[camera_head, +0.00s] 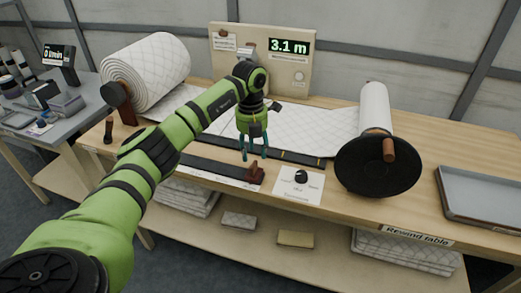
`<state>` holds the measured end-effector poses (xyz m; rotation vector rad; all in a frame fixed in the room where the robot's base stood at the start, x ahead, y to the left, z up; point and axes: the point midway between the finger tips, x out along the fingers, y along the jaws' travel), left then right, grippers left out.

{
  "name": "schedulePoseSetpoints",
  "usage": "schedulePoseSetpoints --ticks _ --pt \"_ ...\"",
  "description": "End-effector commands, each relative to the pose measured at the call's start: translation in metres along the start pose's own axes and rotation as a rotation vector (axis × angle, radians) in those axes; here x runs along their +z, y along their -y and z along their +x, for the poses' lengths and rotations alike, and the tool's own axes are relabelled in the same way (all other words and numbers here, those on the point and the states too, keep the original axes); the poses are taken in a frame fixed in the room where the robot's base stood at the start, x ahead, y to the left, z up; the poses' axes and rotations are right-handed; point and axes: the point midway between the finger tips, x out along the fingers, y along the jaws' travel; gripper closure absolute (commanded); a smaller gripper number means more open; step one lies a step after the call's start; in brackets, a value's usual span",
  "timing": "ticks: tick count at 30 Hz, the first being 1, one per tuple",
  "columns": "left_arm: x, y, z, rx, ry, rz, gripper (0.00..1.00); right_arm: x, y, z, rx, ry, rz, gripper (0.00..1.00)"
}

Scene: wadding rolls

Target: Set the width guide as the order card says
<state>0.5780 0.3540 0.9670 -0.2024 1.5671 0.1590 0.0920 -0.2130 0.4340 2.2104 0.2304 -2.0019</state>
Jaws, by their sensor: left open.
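My left gripper (253,156) is open and empty, pointing down over the front edge of the quilted wadding (315,125) on the rewind table. A small red-brown block (257,174), which looks like the width guide, sits at the right end of a dark rail (205,165) just in front of the fingertips. The fingers appear apart from it; the exact gap cannot be told. A small card (225,40) is on the upright panel at the back, its text too small to read. My right gripper is not in view.
A big wadding roll (150,72) stands left, a narrower roll (375,108) with a black crank disc (378,165) right. A dial plate (298,187) lies right of the block. The panel display (289,47) reads 3.1 m. A grey tray (485,195) is far right.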

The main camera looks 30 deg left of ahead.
Motion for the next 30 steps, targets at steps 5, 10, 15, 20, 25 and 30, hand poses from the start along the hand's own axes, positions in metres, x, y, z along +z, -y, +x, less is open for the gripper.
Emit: schedulePoseSetpoints --ticks 5,10,15,20,25,30 --pt "0.000 -0.007 0.004 0.032 -0.001 -0.008 0.54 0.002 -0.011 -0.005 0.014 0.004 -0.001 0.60" --pt "-0.001 -0.007 0.031 0.029 -0.002 -0.007 0.54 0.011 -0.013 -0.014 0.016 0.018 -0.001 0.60" --pt "0.000 -0.008 0.054 0.027 0.000 -0.007 0.54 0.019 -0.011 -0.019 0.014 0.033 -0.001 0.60" --pt "0.000 -0.007 0.064 0.025 0.002 -0.005 0.54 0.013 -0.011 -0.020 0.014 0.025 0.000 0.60" --pt "0.001 -0.008 0.065 0.025 0.003 -0.005 0.54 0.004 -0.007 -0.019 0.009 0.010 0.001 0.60" --pt "0.001 -0.008 0.065 0.026 0.003 -0.006 0.90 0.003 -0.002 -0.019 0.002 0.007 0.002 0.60"
